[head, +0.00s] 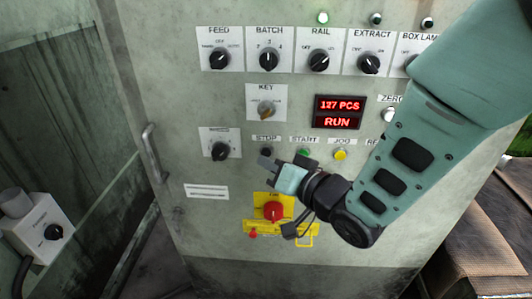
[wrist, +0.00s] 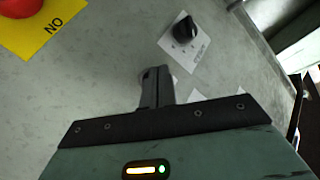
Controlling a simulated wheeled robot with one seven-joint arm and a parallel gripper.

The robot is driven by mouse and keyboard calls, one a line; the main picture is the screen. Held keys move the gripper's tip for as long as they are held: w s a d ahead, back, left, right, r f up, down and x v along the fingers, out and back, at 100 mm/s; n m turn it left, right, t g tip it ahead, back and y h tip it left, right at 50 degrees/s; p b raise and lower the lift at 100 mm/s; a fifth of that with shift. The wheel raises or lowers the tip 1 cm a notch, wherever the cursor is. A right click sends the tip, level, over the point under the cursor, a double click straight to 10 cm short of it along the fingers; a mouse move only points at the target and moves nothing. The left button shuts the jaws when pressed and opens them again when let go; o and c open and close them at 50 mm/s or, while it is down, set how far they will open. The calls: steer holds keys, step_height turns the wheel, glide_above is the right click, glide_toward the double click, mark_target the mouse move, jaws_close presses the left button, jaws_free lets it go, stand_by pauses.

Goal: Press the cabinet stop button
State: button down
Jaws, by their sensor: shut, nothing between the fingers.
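The cabinet's STOP button is a small dark button (head: 267,152) under a STOP label (head: 265,138) in the head view, left of the green START button (head: 303,152) and the yellow JOG button (head: 341,154). My gripper (head: 263,161) is shut and empty, its fingertips just below and slightly left of the STOP button. I cannot tell whether they touch the panel. In the wrist view the closed fingers (wrist: 156,75) point at the panel and hide most of what lies behind them; the STOP button is not clearly visible there.
A red emergency button (head: 273,211) on a yellow plate sits below my gripper. A black selector knob (head: 220,151) is to the left, also in the wrist view (wrist: 185,27). A display (head: 338,112) reads 127 PCS and RUN. A cabinet handle (head: 154,153) is further left.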

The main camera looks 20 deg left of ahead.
steer(key=shift+w+a, duration=0.1)
steer(key=shift+w, duration=0.3)
steer(key=shift+w+a, duration=0.1)
steer(key=shift+w, duration=0.3)
stand_by(0.8)
steer(key=shift+s+d+b, duration=0.2)
steer(key=shift+s+b, duration=0.15)
steer(key=shift+s, duration=0.45)
steer(key=s, duration=0.2)
steer(key=s+d+b, duration=0.1)
steer(key=s, duration=0.2)
steer(key=shift+d, duration=0.1)
steer(key=shift+w+d, duration=0.1)
stand_by(0.7)
